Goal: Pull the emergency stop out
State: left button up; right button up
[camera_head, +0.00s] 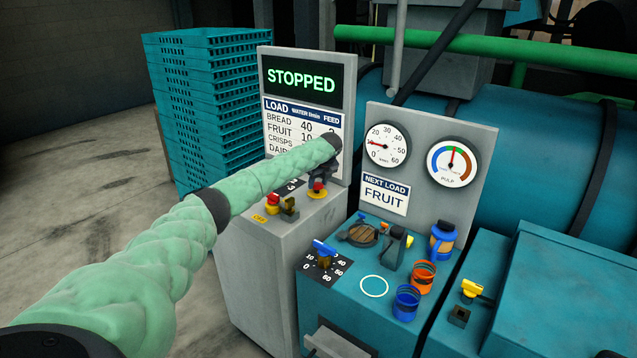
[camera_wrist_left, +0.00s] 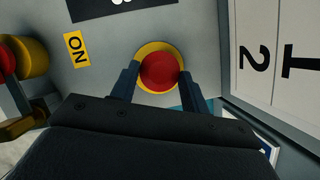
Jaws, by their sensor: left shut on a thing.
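The emergency stop (camera_wrist_left: 160,72) is a red round button on a yellow base. It also shows in the head view (camera_head: 318,190) on the top of the grey control cabinet, partly hidden by my gripper. My left gripper (camera_wrist_left: 160,84) is shut on the emergency stop, with one dark finger on each side of the red head. In the head view my left gripper (camera_head: 321,178) reaches down onto it from above. My right gripper is not in view.
A red and yellow switch (camera_head: 272,203) stands left of the stop, by an "ON" label (camera_head: 259,219). A display (camera_head: 303,80) reading "STOPPED" rises behind. A teal panel (camera_head: 340,290) with a blue-handled dial, jars and gauges lies to the right. Teal crates (camera_head: 215,110) are stacked behind left.

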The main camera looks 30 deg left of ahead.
pick_arm(q)
jog(key=shift+r, duration=0.25)
jog(key=o, duration=1.4)
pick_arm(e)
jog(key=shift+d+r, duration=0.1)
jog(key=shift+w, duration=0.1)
pick_arm(q)
jog(key=shift+d+r+b, duration=0.15)
jog(key=shift+r+b, duration=0.1)
jog(key=shift+b, duration=0.05)
jog(key=b+v, duration=0.2)
jog(key=v, duration=0.5)
jog(key=shift+r, duration=0.1)
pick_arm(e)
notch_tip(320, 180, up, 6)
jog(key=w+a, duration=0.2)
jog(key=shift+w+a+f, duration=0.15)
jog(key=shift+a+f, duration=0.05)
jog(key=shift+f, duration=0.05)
